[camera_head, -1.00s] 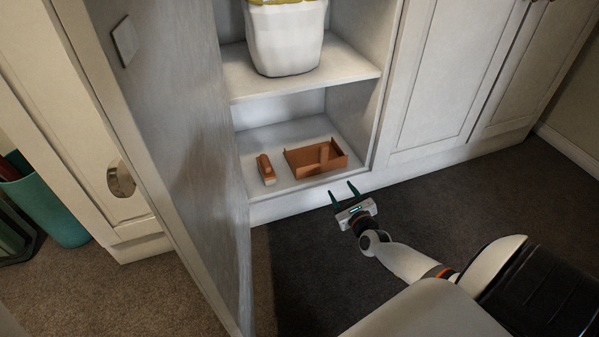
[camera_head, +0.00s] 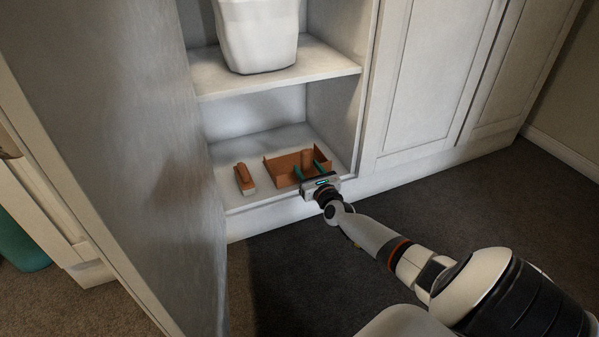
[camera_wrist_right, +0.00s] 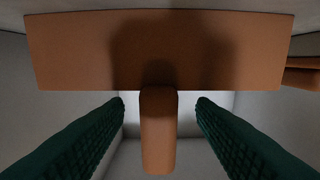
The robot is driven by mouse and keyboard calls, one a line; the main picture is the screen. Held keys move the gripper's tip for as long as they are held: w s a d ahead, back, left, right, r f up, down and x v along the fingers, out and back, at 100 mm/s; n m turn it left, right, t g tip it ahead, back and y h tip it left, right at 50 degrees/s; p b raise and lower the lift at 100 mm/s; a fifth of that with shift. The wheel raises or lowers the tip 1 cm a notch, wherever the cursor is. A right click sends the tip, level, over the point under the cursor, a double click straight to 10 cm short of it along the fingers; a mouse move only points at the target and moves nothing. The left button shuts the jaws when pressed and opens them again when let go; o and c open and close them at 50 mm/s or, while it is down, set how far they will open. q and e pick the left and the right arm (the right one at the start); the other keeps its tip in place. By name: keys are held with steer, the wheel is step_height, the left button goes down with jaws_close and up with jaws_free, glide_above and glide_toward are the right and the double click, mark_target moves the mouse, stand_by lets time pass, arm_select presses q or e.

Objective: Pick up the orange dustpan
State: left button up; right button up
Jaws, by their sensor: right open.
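The orange dustpan (camera_head: 284,171) lies on the bottom shelf of the open cabinet, near its front edge. My right gripper (camera_head: 308,169) is open, its green fingers reaching over the dustpan. In the right wrist view the dustpan (camera_wrist_right: 90,50) spans the upper part, and its handle (camera_wrist_right: 158,135) points down between my two open fingers (camera_wrist_right: 160,105). There is a visible gap on both sides of the handle. The fingers do not appear to touch it. My left gripper is not in view.
An orange brush (camera_head: 244,179) lies on the same shelf, left of the dustpan. A white bin (camera_head: 257,35) stands on the shelf above (camera_head: 215,82). The open cabinet door (camera_head: 130,150) stands to the left. Dark carpet (camera_head: 440,200) is clear at the right.

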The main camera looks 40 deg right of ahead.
steer(key=shift+b+x, duration=0.55)
steer(key=shift+x, duration=0.95)
steer(key=shift+c, duration=0.3)
steer(key=c, duration=1)
